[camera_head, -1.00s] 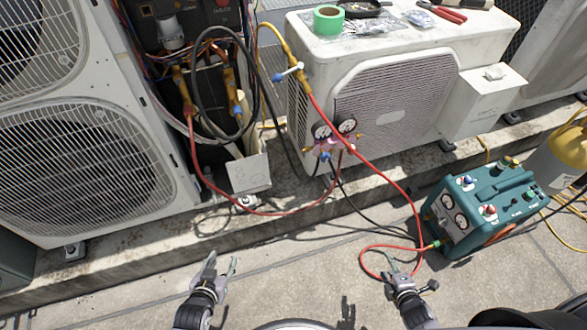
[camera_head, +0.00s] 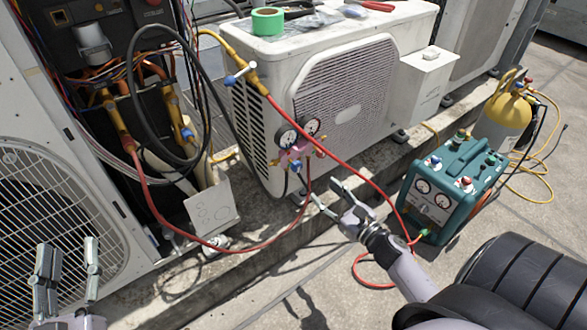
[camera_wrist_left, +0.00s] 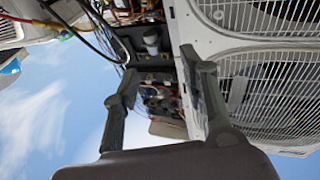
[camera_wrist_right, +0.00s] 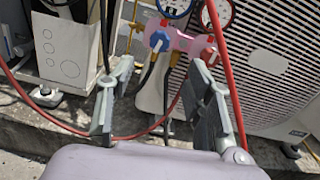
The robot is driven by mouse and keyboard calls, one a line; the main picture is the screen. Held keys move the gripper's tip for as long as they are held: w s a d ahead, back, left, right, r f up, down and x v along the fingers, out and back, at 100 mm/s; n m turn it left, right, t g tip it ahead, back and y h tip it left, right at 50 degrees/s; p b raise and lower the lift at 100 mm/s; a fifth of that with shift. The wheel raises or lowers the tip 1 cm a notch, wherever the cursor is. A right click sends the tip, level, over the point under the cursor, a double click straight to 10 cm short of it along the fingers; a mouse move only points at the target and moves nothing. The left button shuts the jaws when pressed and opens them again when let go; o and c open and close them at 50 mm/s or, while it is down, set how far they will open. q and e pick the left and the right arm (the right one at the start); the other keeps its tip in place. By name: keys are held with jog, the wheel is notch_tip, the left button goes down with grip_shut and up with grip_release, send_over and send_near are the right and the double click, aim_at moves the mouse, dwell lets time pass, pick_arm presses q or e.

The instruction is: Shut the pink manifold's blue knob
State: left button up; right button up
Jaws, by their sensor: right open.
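The pink manifold (camera_head: 294,154) hangs with two round gauges above it at the lower left corner of the white condenser unit. Its blue knob (camera_head: 296,167) is on the lower left side, facing me; in the right wrist view the blue knob (camera_wrist_right: 159,41) shows at the manifold's left end, with a red knob (camera_wrist_right: 208,54) at its right. My right gripper (camera_head: 322,197) is open and empty, just below and right of the manifold; in its wrist view the blue knob lies ahead, beyond the fingertips. My left gripper (camera_head: 68,248) is open and empty at the lower left, in front of a fan grille.
A red hose (camera_head: 350,165) runs from the upper left past the manifold, close to my right gripper. A teal recovery machine (camera_head: 452,185) stands at the right, with a yellow cylinder (camera_head: 503,118) behind it. Green tape (camera_head: 267,21) and tools lie on the condenser unit.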

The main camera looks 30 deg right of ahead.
aim_at(299, 168)
jog(key=w, duration=0.4)
jog(key=w+b, duration=0.1)
jog(key=w, duration=0.3)
jog(key=w+a+b, duration=0.1)
jog(key=w, duration=0.3)
jog(key=shift+f, duration=0.1)
jog(key=shift+w, duration=0.8)
pick_arm(q)
jog(key=s+r+t+h, duration=0.2)
jog(key=s+r+t, duration=0.2)
jog(key=r, duration=0.4)
jog(key=shift+s+r+t, duration=0.15)
jog(key=shift+s+t, duration=0.1)
jog(key=shift+t, duration=0.65)
pick_arm(e)
grip_shut()
jog(key=shift+a, duration=0.1)
